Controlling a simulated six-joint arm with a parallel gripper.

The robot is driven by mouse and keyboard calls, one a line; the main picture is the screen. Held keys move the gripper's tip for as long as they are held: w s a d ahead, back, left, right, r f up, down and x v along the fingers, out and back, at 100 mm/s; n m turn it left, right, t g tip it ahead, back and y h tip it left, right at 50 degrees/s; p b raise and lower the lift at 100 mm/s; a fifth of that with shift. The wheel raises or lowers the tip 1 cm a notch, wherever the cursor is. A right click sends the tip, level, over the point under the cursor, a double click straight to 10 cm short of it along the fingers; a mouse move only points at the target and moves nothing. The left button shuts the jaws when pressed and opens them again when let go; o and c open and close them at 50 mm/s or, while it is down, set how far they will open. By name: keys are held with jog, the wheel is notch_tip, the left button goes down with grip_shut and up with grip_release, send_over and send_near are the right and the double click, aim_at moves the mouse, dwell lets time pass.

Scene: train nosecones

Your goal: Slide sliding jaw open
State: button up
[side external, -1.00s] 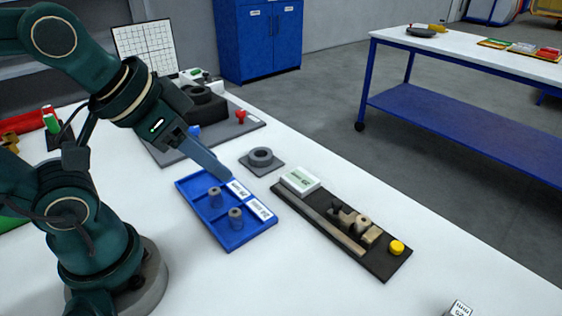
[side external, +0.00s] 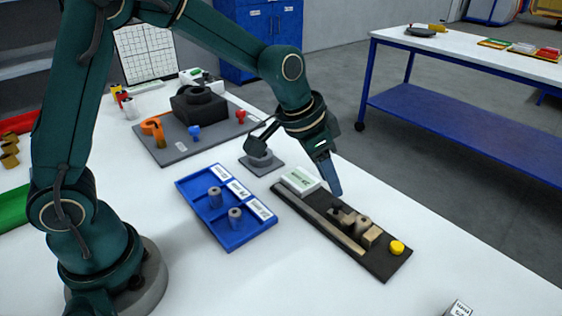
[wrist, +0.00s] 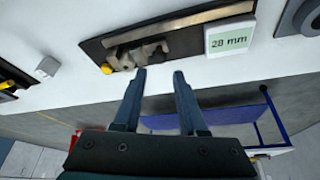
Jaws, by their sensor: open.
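A dark fixture board (side external: 388,268) carries tan jaw blocks (side external: 372,237) with a small round grey-brown part (side external: 363,222) at them. I cannot tell for sure which block is the sliding jaw. A yellow knob (side external: 397,248) sits at the board's right end. In the wrist view the jaw blocks (wrist: 143,54) lie just beyond the fingertips, with the yellow knob (wrist: 106,68) left of them. My gripper (side external: 338,193) is above the board, between the display box and the jaws. In the wrist view my gripper (wrist: 160,72) is open with nothing between its fingers.
A white display box (side external: 300,180), reading 28 mm in the wrist view (wrist: 229,40), stands at the board's left end. A blue tray (side external: 235,243) with two grey cylinders lies left of it. A round grey part on a square base (side external: 262,163) is behind.

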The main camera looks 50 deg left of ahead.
aim_at(337, 202)
jog(key=shift+x, duration=2.7)
jog(key=shift+s, duration=0.15)
grip_shut()
